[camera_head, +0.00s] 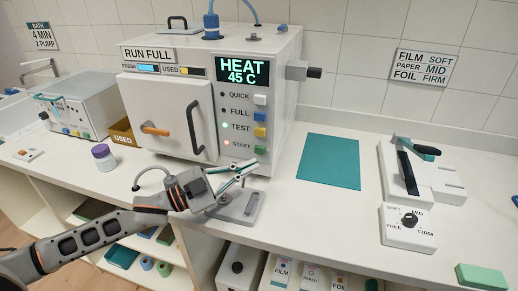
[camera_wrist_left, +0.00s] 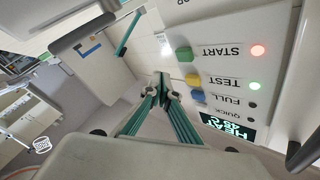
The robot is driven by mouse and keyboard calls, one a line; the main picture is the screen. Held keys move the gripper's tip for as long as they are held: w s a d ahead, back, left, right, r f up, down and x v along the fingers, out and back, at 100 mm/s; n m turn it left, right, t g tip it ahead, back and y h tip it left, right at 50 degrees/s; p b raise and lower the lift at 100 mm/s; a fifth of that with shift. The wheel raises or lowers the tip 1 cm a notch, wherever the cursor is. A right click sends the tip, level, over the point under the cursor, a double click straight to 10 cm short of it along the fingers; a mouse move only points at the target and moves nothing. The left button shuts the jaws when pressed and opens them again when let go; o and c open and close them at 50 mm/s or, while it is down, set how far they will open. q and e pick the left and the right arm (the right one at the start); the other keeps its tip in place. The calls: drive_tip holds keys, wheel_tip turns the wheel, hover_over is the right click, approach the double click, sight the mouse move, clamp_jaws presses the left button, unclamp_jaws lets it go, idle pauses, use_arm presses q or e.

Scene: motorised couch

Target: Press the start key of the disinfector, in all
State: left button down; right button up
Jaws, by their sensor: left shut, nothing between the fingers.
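The disinfector (camera_head: 205,95) is a white box with a door at its left and a key column at its right. Its display (camera_head: 243,71) reads HEAT 45 C. The green start key (camera_head: 260,149) is the lowest key, beside a lit red lamp. It also shows in the left wrist view (camera_wrist_left: 184,54), with the yellow test key (camera_wrist_left: 193,79) beside it and a lit green lamp at TEST. My left gripper (camera_head: 250,166) is shut and empty, just below the start key in the head view. Contact with the key cannot be told. My right gripper is out of view.
A grey pad with an upright post (camera_head: 240,205) stands near my left gripper. A teal mat (camera_head: 330,161) and a sealer (camera_head: 412,170) lie at the right. Bare counter lies between.

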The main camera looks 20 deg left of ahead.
use_arm(q)
drive_tip(key=shift+s, duration=0.9)
drive_tip(key=shift+a, duration=0.1)
